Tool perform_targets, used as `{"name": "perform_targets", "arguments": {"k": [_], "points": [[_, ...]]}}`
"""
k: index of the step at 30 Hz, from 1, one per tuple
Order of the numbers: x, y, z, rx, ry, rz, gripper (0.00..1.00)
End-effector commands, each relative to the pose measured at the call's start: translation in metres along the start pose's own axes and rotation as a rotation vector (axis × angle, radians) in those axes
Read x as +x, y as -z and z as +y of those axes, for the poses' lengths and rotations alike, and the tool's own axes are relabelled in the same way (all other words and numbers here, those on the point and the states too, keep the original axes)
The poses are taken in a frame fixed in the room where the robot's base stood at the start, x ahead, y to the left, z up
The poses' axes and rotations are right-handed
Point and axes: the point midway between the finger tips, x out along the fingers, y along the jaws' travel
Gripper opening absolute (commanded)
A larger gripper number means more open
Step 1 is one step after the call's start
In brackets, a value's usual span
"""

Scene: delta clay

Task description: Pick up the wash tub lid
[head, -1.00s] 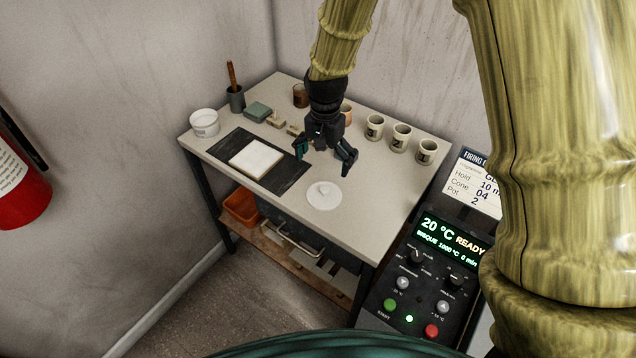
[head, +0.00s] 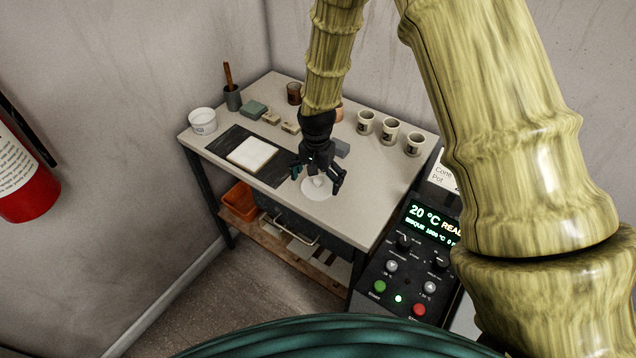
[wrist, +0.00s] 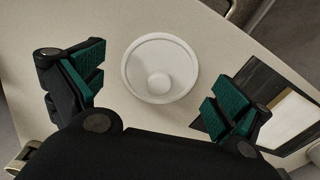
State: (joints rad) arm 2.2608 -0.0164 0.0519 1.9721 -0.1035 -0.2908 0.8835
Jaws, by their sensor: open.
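The wash tub lid, a white round disc with a small knob, lies flat on the table; it shows in the head view (head: 315,190) and whole in the wrist view (wrist: 160,68). My gripper (head: 318,178) is open above the lid, hiding part of its far side in the head view. In the wrist view the spread green-padded fingers of my gripper (wrist: 160,95) stand on either side of the lid, apart from it. Nothing is between the fingers in contact with them.
The table (head: 350,205) is clear around the lid. A dark mat with a white slab (head: 252,153) lies left of it. A white tub (head: 203,121) stands at the far left corner. Several cups (head: 390,131) line the right back edge. A control panel (head: 410,255) stands at right.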

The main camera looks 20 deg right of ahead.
Motion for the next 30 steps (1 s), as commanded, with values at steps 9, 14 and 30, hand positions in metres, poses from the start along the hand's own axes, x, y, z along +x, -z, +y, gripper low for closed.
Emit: {"name": "perform_targets", "arguments": {"k": [9,14,30], "points": [[0.015,0.000,0.000,0.000,0.001,0.000,1.00],[0.015,0.000,0.000,0.000,0.001,0.000,1.00],[0.016,-0.001,0.000,-0.001,0.000,-0.001,0.39]]}}
